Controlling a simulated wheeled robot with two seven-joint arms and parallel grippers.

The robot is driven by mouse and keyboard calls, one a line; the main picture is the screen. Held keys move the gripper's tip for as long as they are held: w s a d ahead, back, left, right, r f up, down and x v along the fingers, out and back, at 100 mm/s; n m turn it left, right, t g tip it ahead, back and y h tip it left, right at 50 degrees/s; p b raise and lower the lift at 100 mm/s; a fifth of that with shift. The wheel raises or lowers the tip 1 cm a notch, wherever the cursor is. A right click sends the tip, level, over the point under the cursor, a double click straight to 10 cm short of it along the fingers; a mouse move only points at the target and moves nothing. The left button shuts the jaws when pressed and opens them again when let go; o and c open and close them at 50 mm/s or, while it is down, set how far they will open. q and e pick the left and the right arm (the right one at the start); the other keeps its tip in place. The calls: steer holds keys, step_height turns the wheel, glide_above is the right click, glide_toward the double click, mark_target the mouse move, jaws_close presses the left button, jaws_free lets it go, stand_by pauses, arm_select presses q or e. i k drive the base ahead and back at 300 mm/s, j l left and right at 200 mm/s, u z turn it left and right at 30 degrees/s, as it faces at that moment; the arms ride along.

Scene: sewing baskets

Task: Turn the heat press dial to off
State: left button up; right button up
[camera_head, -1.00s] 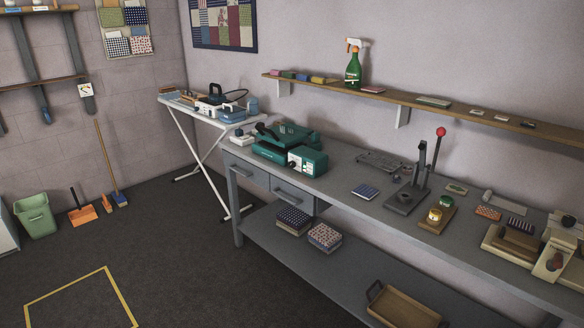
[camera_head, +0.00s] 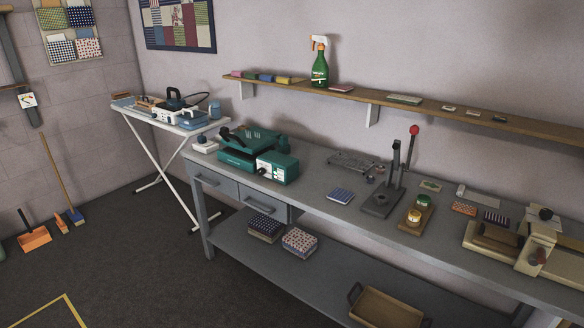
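The green heat press (camera_head: 248,146) stands at the left end of the long grey workbench. Its control box (camera_head: 278,168) is at its right front, with a pale front panel. A small dark dial (camera_head: 262,171) seems to show on that panel, but it is too small to tell its setting. Neither of my grippers shows in the head view.
The grey workbench (camera_head: 330,212) runs along the wall with a lower shelf. A white ironing board (camera_head: 168,125) stands to its left. A lever press (camera_head: 385,195) and a sewing machine (camera_head: 535,240) stand further right. Dark floor (camera_head: 150,270) in front is clear.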

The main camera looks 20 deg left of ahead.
mark_target(261, 172)
steer(key=i+j+z, duration=0.15)
steer(key=j, duration=0.3)
steer(key=i+j+z, duration=0.1)
steer(key=j, duration=0.35)
steer(key=i+j+z, duration=0.15)
steer(key=j, duration=0.3)
steer(key=i+j+z, duration=0.15)
steer(key=j, duration=0.35)
steer(key=i+j+z, duration=0.1)
steer(key=j, duration=0.4)
steer(key=i, duration=0.05)
